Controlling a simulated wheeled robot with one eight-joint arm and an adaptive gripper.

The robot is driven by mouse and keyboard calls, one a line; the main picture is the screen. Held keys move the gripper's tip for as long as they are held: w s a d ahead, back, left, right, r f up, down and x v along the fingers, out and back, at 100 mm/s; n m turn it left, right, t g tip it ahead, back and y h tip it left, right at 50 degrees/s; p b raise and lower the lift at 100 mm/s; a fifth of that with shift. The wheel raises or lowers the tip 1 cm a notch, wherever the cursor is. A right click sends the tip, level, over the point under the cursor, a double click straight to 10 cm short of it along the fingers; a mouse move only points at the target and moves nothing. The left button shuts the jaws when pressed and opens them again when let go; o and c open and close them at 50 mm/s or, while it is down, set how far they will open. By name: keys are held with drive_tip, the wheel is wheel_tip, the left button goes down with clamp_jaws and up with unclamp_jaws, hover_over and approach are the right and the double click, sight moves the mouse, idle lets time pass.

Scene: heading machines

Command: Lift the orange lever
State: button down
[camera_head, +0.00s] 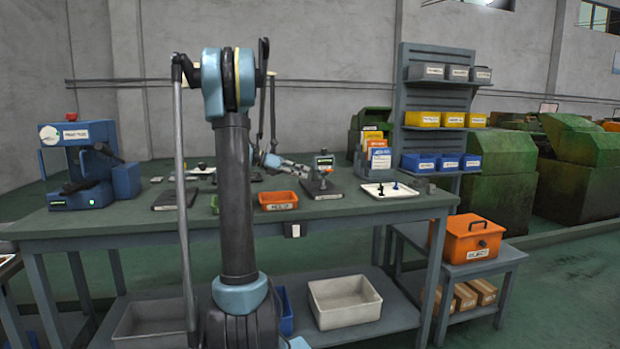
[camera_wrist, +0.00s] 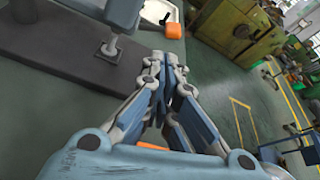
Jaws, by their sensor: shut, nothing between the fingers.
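My gripper (camera_head: 304,168) reaches over the workbench toward a small instrument (camera_head: 323,160) with a post on a dark base plate. In the wrist view, my gripper's fingers (camera_wrist: 166,62) are together and hold nothing. The instrument's post (camera_wrist: 112,38) and its dark base (camera_wrist: 75,60) are left of the fingers, apart from them. The instrument has a small orange patch in the head view, but I cannot make out a lever there. An orange piece (camera_wrist: 174,27) lies beyond the fingertips in the wrist view; I cannot tell whether it is the lever or a box.
The green workbench (camera_head: 400,208) carries an orange bin (camera_head: 278,201), a white tray (camera_head: 402,192) with small dark pieces, and a blue machine (camera_head: 75,165) at left. A bin rack (camera_head: 437,140) stands behind. An orange box (camera_head: 468,240) sits on a low stand at right.

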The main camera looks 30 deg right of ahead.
drive_tip(key=shift+v, duration=1.2)
drive_tip(key=shift+f, duration=0.2)
drive_tip(key=s+a+m+t, duration=0.1)
drive_tip(key=s+a, duration=0.1)
drive_tip(key=s+a+f+m+y, duration=0.1)
drive_tip(key=s+a, duration=0.1)
drive_tip(key=a, duration=0.1)
drive_tip(key=s+a+f+m+t+y, duration=0.1)
drive_tip(key=s+a, duration=0.1)
drive_tip(key=a, duration=0.1)
drive_tip(key=shift+a+f+t, duration=0.25)
drive_tip(key=shift+t, duration=0.05)
drive_tip(key=s+a+f+m+t+y, duration=0.1)
drive_tip(key=s+a+f+m+y, duration=0.2)
drive_tip(key=s+a+f, duration=0.4)
drive_tip(key=s+a+f+m+t+y, duration=0.2)
drive_tip(key=s+a+f+m+y, duration=0.2)
drive_tip(key=a, duration=0.9)
drive_tip(key=s+a+f+m+t+y, duration=0.2)
drive_tip(key=s+a+f+m+y, duration=0.2)
drive_tip(key=s+a+f, duration=0.6)
drive_tip(key=shift+s+a+m, duration=0.6)
drive_tip(key=shift+s+m, duration=0.5)
drive_tip(key=shift+f, duration=0.1)
